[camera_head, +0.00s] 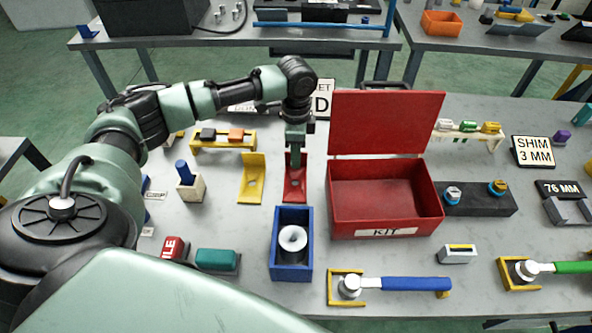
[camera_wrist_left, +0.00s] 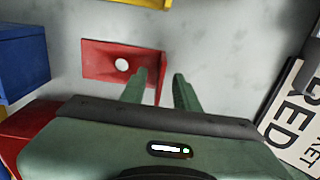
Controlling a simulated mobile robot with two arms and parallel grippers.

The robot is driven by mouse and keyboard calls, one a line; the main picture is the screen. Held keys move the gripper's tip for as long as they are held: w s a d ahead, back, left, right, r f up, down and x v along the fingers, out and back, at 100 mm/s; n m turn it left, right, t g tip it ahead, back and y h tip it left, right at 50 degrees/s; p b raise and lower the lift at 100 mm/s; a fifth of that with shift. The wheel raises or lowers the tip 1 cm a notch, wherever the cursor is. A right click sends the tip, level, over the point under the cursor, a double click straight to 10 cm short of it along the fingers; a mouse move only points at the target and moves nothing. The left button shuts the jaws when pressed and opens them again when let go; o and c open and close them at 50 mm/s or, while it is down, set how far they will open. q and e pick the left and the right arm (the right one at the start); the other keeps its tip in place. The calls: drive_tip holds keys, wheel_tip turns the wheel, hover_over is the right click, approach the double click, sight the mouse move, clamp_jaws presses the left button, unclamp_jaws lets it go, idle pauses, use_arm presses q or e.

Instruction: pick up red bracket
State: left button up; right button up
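The red bracket (camera_head: 294,192) lies on the grey table, left of the red kit box. It is a plate with a round hole, and in the left wrist view its plate (camera_wrist_left: 101,62) shows with a raised end at the right. My left gripper (camera_head: 295,160) points down over the far end of the bracket. In the left wrist view the two fingers (camera_wrist_left: 162,86) are apart, with the bracket's raised end showing between them. I cannot tell if they touch it. The gripper hides part of the bracket in the head view. My right gripper is not in view.
A yellow bracket (camera_head: 251,180) stands close on the left. The open red kit box (camera_head: 384,205) is close on the right, lid raised. A blue bin (camera_head: 291,262) with a round metal part is in front. A sign (camera_wrist_left: 294,122) stands behind the bracket.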

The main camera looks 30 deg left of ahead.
use_arm(q)
drive_tip(key=shift+f, duration=0.6)
clamp_jaws()
drive_tip(key=shift+r, duration=0.1)
idle(0.9)
